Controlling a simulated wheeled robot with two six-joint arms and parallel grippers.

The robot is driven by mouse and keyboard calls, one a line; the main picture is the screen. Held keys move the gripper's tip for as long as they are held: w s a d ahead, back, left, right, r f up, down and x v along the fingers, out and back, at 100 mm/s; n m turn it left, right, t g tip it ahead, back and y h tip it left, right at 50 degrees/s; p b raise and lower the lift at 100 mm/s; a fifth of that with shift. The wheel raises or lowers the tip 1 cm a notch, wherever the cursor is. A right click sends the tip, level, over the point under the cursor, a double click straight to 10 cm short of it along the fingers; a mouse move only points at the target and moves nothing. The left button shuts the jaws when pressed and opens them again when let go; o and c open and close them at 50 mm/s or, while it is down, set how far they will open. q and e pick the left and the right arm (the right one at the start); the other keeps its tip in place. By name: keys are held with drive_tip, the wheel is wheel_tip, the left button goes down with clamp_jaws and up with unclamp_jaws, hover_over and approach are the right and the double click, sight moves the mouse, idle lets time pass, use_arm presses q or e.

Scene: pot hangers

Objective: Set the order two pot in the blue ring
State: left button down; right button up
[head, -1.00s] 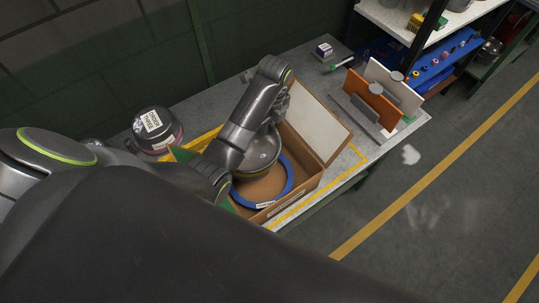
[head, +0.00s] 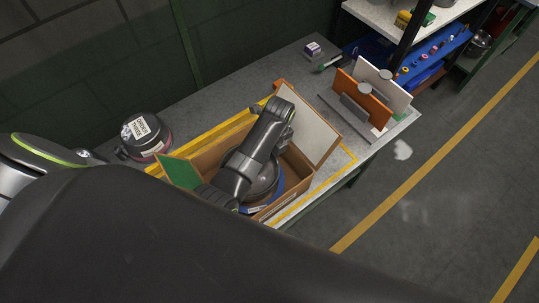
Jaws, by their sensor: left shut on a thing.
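A dark grey, rounded pot (head: 264,184) is low in the open cardboard box (head: 297,187), largely covered by my left arm. A blue ring (head: 280,188) lies on the box floor. Only part of its right and lower edge shows, close around the pot; I cannot tell whether the pot rests fully inside it. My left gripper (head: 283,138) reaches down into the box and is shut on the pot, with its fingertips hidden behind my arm. No label shows on this pot. My right gripper is not in view.
Another dark pot (head: 147,136) with a white label stands left of the box. A green flap (head: 180,172) and a pale flap (head: 300,122) stick up from the box. An orange and white panel rack (head: 366,98) stands at the right.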

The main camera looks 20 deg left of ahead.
use_arm(q)
drive_tip(key=shift+f, duration=1.1)
drive_tip(key=c, duration=1.5)
unclamp_jaws()
drive_tip(key=shift+w+d+r+b, duration=0.1)
drive_tip(key=shift+w+r+b, duration=0.1)
drive_tip(key=shift+r, duration=1.05)
drive_tip(key=shift+w+d+r+b, duration=0.1)
drive_tip(key=shift+r+b, duration=0.05)
drive_tip(key=shift+r, duration=1.05)
drive_tip(key=shift+w+d+r+b, duration=0.1)
drive_tip(key=shift+r+b, duration=0.1)
drive_tip(key=shift+r, duration=1.05)
